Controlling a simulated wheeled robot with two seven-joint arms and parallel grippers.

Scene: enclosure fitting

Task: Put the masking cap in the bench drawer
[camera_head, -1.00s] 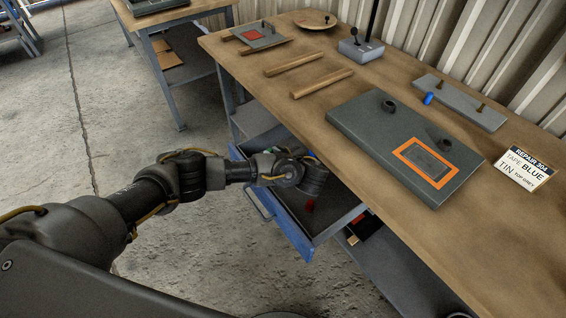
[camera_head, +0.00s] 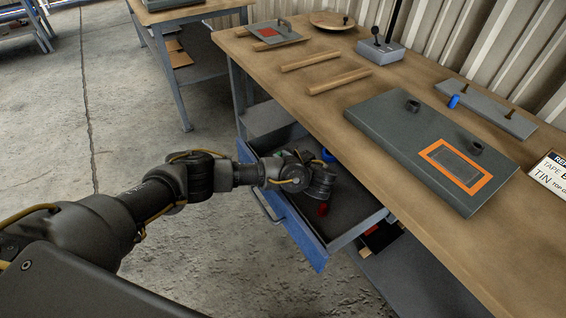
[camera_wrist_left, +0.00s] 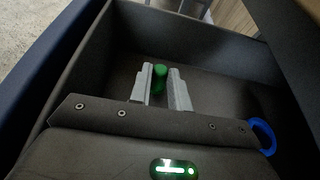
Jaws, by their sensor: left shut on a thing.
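My left gripper (camera_head: 320,200) reaches down into the open bench drawer (camera_head: 308,237), which has a blue front. In the left wrist view its two grey fingers (camera_wrist_left: 161,88) are shut on a small green cylinder, the masking cap (camera_wrist_left: 160,73). The cap is inside the drawer walls, over the dark drawer floor; I cannot tell if it touches the floor. In the head view the gripper hides the green cap. My right gripper is not in view.
A blue ring (camera_wrist_left: 263,135) lies in the drawer. A small red thing (camera_head: 322,209) shows just below the gripper in the head view. The bench top (camera_head: 290,95) overhangs the drawer's back and carries a grey panel (camera_head: 400,130) and two wooden bars (camera_head: 312,60).

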